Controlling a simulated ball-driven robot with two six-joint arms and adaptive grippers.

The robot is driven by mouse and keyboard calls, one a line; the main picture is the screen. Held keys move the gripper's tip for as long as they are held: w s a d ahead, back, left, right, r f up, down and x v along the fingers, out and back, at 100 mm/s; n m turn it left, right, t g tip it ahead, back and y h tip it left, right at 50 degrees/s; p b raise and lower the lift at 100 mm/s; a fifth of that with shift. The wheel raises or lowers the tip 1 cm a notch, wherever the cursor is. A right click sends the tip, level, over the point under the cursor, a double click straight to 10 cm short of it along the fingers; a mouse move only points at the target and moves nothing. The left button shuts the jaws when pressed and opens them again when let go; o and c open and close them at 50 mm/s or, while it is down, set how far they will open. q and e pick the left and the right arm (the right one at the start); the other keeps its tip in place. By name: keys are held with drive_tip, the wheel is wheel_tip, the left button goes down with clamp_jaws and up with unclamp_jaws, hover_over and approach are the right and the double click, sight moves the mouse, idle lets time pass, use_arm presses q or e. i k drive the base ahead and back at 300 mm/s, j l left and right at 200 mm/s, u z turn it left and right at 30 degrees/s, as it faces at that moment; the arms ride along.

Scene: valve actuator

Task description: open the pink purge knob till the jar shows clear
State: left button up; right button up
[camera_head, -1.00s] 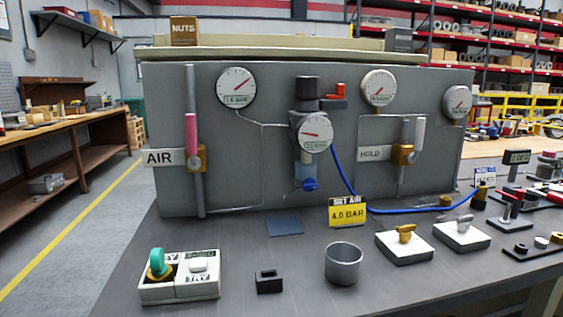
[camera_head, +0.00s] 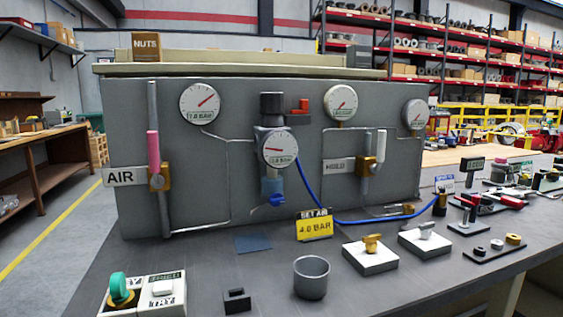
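The regulator unit (camera_head: 272,105) is mounted on the grey panel, with a gauge (camera_head: 278,149) on its front. Below that gauge hangs a small jar (camera_head: 271,184) with a bluish tint; its contents are too small to make out. A blue knob (camera_head: 276,200) sits at the jar's bottom. I see no pink knob there. The pink thing in view is the upright handle (camera_head: 153,151) of the valve beside the AIR sign (camera_head: 120,177). Neither of my grippers is in view.
A grey cup (camera_head: 311,278), a small black block (camera_head: 237,300), a box with a green knob (camera_head: 144,295) and two white valve blocks (camera_head: 370,258) occupy the bench front.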

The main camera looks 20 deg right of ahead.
sight(498, 160)
drive_tip(key=z, duration=1.8)
drive_tip(key=u, duration=0.5)
drive_tip(key=i+l+u, duration=0.15)
drive_tip(key=u, duration=0.2)
drive_tip(key=l+u, duration=0.4)
drive_tip(key=i+l+u, duration=0.1)
drive_tip(key=l+u, duration=0.25)
drive_tip(key=j, duration=0.1)
